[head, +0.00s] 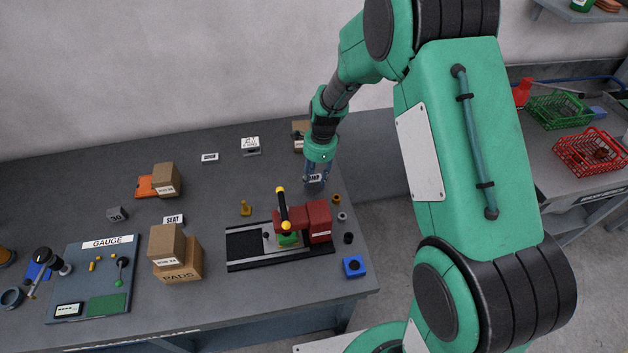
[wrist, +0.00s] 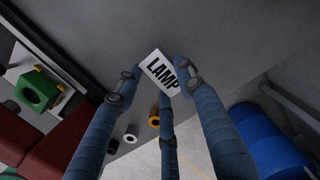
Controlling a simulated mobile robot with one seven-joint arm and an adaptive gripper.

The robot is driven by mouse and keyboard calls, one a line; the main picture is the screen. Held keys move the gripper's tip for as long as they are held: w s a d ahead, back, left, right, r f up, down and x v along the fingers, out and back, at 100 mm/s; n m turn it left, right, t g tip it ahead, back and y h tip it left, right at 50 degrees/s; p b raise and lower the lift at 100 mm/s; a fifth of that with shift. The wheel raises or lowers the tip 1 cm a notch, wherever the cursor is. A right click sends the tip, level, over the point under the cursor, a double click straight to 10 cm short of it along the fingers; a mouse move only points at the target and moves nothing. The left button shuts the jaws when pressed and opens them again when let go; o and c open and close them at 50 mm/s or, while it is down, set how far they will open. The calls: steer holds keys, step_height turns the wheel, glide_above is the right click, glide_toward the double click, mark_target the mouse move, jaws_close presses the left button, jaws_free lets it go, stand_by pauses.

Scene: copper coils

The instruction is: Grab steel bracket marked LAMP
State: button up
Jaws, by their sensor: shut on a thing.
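The steel bracket shows as a pale plate marked LAMP (wrist: 158,70) between the fingertips in the wrist view. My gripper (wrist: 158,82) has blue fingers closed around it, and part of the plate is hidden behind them. In the head view my gripper (head: 315,184) points down near the back right of the grey bench, with the dark lettering partly visible between the fingers. I cannot tell whether the bracket touches the bench or is just above it.
A red vise (head: 319,221) with a yellow-tipped handle stands in front of my gripper. Small rings, including a grey one (head: 342,216), and a blue block (head: 354,266) lie along the right edge. A cardboard box (head: 298,141) stands behind.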

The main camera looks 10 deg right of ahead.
mark_target(314, 180)
step_height(314, 180, up, 8)
steer(key=shift+f+p, duration=0.1)
steer(key=shift+p, duration=0.6)
steer(key=shift+c, duration=0.2)
